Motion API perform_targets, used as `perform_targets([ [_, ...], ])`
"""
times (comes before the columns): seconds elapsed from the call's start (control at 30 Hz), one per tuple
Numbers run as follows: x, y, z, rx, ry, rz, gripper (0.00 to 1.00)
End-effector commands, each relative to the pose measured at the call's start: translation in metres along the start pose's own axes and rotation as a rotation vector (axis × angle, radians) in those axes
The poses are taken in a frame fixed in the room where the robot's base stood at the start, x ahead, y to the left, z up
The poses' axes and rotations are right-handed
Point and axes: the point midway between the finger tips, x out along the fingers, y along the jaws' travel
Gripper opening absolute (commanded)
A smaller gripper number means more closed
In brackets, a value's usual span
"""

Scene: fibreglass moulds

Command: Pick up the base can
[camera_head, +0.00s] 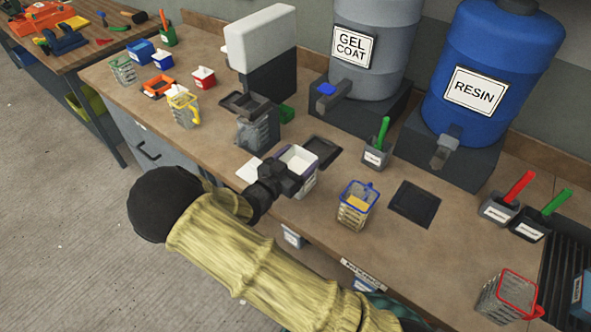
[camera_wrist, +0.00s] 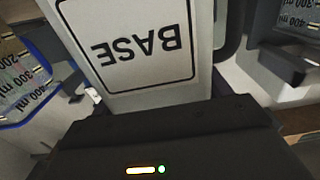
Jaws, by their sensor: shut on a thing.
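The base can is a white box-shaped can (camera_head: 309,182) near the front edge of the bench in the head view. In the wrist view the can (camera_wrist: 125,45) fills the upper middle, with its label "BASE" upside down. My gripper (camera_head: 287,178) reaches in from the front left and is shut on the can. The gripper's dark body fills the bottom of the wrist view, and its fingertips are mostly hidden. I cannot tell whether the can touches the bench.
A blue-rimmed measuring cup (camera_head: 356,208) stands right of the can. A black pad (camera_head: 414,204) lies beyond it. A grey pot with a green handle (camera_head: 376,155) stands behind. A dispenser (camera_head: 257,128) is behind left. Gel coat (camera_head: 378,50) and resin drums (camera_head: 490,60) line the back.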

Motion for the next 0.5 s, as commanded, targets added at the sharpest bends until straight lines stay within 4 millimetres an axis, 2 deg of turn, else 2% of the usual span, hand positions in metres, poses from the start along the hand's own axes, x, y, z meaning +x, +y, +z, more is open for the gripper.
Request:
perform_targets([
  [0.27, 0.0, -0.001, -0.009, 0.004, 0.002, 0.0, 0.05],
  [0.5, 0.0, -0.001, -0.039, 0.007, 0.002, 0.0, 0.05],
])
